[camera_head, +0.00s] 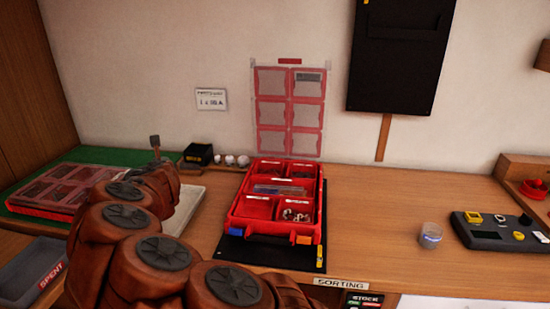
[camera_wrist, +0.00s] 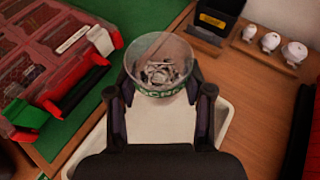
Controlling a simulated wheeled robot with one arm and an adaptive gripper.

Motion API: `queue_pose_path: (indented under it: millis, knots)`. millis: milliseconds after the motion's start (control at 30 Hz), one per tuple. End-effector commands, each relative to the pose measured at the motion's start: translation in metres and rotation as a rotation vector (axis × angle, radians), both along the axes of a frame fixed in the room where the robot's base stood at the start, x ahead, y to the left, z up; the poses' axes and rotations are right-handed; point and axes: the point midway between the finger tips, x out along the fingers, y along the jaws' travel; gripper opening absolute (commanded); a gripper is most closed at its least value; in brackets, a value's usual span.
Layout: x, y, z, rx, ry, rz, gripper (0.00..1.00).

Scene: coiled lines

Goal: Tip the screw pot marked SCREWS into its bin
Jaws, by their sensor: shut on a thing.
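In the wrist view, my gripper (camera_wrist: 162,86) is shut on a clear pot (camera_wrist: 160,62) with a green label, only partly legible, and grey metal pieces inside. The pot is seen from above, over a pale tray (camera_wrist: 150,126). My arm hides the gripper and held pot in the head view. A red sorting box (camera_head: 238,216) stands on a black mat at the middle of the bench. It has several compartments; a front one holds pale pieces and another holds dark ones. Their labels are too small to read.
A second clear pot (camera_head: 430,236) with a blue label stands at the right, beside a dark tray (camera_head: 488,238). A red case (camera_head: 62,188) lies on a green mat at left. A black box (camera_head: 198,154) and white knobs stand behind the pale tray.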

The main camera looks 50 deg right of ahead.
Motion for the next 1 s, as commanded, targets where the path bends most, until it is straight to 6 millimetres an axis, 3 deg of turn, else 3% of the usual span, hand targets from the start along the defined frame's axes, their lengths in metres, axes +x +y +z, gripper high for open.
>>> queue_pose_path:
  millis: [100,567,1000]
  knots:
    - [-0.011,-0.032,-0.005,-0.002,-0.001,-0.091,0.16]
    - [-0.063,-0.142,-0.017,0.014,-0.007,-0.435,0.16]
    - [-0.143,-0.253,-0.009,0.021,-0.016,-0.815,0.16]
